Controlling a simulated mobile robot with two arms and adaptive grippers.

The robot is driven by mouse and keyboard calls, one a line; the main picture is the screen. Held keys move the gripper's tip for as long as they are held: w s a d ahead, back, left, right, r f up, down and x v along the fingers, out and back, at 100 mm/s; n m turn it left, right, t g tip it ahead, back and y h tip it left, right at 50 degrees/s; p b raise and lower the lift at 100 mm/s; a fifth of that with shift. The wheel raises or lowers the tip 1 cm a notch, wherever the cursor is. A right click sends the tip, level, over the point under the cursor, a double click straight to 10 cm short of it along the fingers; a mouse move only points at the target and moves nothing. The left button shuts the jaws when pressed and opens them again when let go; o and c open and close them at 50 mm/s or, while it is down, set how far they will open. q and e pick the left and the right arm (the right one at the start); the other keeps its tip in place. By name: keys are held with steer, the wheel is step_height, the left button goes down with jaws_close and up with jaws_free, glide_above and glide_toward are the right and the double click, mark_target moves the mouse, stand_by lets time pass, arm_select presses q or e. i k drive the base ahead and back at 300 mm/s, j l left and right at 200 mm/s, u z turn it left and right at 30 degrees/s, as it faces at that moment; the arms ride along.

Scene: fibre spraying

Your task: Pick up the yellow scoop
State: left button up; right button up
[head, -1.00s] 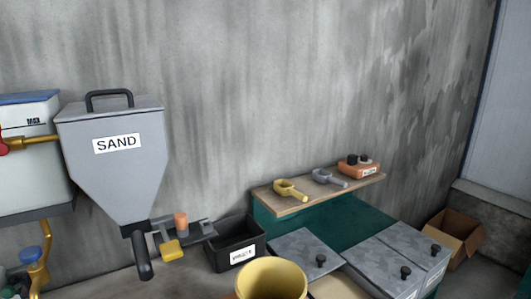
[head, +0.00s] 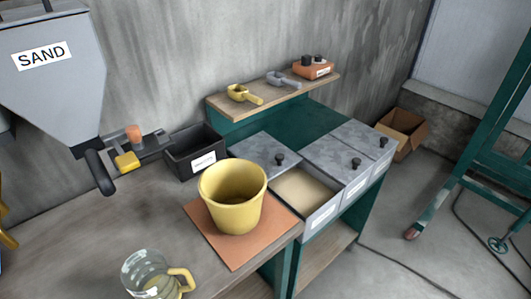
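The yellow scoop (head: 243,95) lies on the wooden shelf (head: 220,104) above the green bin unit, near the shelf's left end. Its handle points to the right. A grey scoop (head: 284,79) lies to its right on the same shelf. Neither of my grippers shows in the head view, and nothing touches the yellow scoop.
A yellow bucket (head: 232,200) stands on an orange mat (head: 229,248) at the front, with a glass jug (head: 151,275) nearby. Lidded bins (head: 340,151) and an open bin (head: 305,192) lie below the shelf. A black box (head: 194,152) and the sand hopper (head: 52,75) stand left.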

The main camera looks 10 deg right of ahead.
mark_target(238, 92)
steer(key=i+l+u, duration=0.15)
steer(key=l+u, duration=0.25)
steer(key=l, duration=0.15)
steer(key=l+u, duration=0.35)
steer(key=l, duration=0.2)
steer(key=l+u, duration=0.4)
steer(key=l, duration=0.2)
